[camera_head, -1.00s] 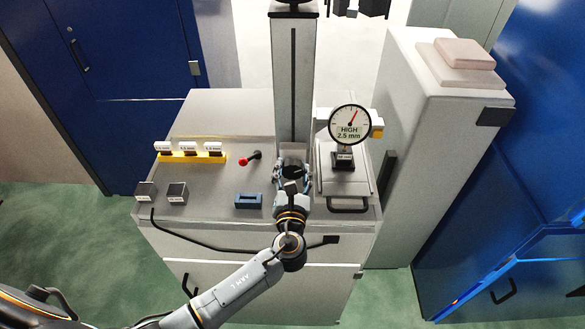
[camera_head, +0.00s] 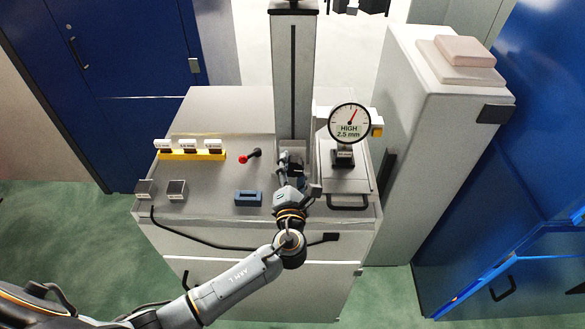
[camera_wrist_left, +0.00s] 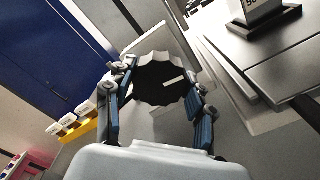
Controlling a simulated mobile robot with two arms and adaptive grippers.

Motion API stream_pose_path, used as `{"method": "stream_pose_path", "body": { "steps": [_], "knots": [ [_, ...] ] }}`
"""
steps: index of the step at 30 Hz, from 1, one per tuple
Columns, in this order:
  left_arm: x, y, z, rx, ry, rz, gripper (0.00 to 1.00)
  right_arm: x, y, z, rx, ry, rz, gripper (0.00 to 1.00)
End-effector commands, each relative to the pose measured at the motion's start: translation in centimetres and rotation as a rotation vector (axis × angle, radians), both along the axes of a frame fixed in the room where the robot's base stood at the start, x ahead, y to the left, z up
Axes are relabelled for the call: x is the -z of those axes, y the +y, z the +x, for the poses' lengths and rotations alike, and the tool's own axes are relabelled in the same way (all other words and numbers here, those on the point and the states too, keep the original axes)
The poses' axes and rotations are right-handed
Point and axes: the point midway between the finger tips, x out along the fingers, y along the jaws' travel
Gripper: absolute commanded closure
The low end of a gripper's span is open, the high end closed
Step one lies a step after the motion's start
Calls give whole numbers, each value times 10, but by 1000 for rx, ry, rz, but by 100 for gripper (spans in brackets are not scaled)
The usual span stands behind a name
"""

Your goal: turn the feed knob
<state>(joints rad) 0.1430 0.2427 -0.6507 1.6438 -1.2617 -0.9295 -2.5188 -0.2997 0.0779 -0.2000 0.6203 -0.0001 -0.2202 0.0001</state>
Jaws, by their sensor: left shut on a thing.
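The feed knob (camera_wrist_left: 158,84) is black with a scalloped rim and a white pointer line. It sits at the foot of the grey column (camera_head: 295,85) on the machine top. My left gripper (camera_head: 290,168) reaches it from the front and mostly hides it in the head view. In the left wrist view, the two blue-padded fingers of my left gripper (camera_wrist_left: 163,88) are closed on opposite sides of the knob. The white line points to the right and slightly up there. My right gripper is not in view.
A round dial (camera_head: 349,121) reading HIGH 2.5 mm stands right of the column. A yellow rack (camera_head: 190,155) with labelled blocks, a red-tipped lever (camera_head: 246,158) and a blue slotted block (camera_head: 248,198) are to the left. A black handle (camera_head: 347,204) is at the front right.

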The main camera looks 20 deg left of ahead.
Motion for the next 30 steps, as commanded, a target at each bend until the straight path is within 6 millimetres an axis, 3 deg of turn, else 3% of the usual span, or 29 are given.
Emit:
{"method": "stream_pose_path", "body": {
  "steps": [12, 13, 16, 26, 30],
  "knots": [
    [0, 0, 0, 0, 0, 6, 77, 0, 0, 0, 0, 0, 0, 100],
    [0, 0, 0, 0, 0, 6, 42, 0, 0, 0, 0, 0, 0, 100],
    [0, 0, 0, -1, 1, 5, 23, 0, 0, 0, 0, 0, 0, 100],
    [0, 0, -1, 0, 1, 5, 23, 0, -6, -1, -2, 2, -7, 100],
    [1, -4, -13, 0, 3, 4, 23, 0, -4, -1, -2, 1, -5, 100]
  ]
}}
